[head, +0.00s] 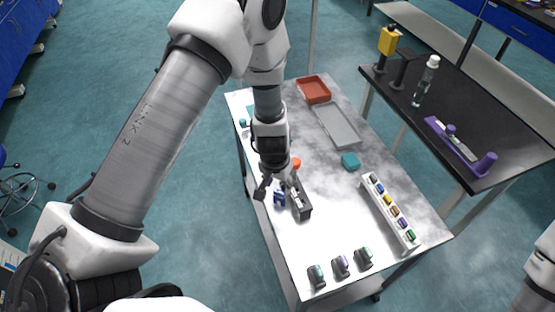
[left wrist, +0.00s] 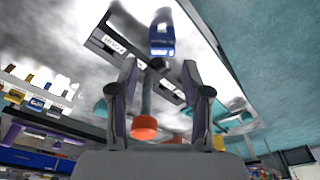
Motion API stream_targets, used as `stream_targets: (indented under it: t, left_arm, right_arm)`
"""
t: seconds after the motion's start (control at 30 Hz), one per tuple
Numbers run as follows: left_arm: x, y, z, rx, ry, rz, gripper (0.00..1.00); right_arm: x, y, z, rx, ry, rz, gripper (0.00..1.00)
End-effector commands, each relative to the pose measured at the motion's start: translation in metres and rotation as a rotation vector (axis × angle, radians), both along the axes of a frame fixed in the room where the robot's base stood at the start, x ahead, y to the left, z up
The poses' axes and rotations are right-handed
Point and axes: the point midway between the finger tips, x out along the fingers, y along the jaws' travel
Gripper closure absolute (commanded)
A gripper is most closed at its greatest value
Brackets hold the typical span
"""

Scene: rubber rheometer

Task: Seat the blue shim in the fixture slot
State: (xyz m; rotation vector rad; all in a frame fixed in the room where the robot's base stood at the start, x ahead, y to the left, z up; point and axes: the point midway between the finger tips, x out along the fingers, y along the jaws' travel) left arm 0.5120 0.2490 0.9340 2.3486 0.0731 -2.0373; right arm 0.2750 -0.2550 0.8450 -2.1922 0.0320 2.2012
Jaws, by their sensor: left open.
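The blue shim (head: 279,198) is on the table's left side, just left of the dark fixture (head: 303,209). In the left wrist view the blue shim (left wrist: 162,40) appears just beyond my fingertips, between their lines. The dark fixture (left wrist: 110,43) with white labels runs behind it there. My left gripper (head: 275,187) is open above the shim and partly covers the fixture's far end. The left wrist view shows its two fingers (left wrist: 159,75) apart, with nothing clamped between them. Whether the shim touches the table or fixture is unclear. My right gripper is out of view.
An orange-red knob (head: 296,162) stands by the fixture. A white rack (head: 388,215) of coloured pieces is at right. A teal block (head: 350,161), grey tray (head: 337,125) and red tray (head: 314,89) lie farther back. Several dark holders (head: 340,266) line the front edge.

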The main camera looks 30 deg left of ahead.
Motion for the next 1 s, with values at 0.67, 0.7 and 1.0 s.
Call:
stream_targets:
  t: [0.67, 0.7, 1.0]
  left_arm:
    - [0.016, 0.001, -0.075, -0.004, -0.002, -0.001, 0.52]
    - [0.016, 0.001, -0.075, -0.004, -0.002, -0.001, 0.52]
    - [0.016, 0.001, -0.074, -0.004, -0.002, -0.001, 1.0]
  right_arm:
    - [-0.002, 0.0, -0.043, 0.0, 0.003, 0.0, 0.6]
    - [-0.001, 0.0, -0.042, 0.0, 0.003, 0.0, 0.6]
    - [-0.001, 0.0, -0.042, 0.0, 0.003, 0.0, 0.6]
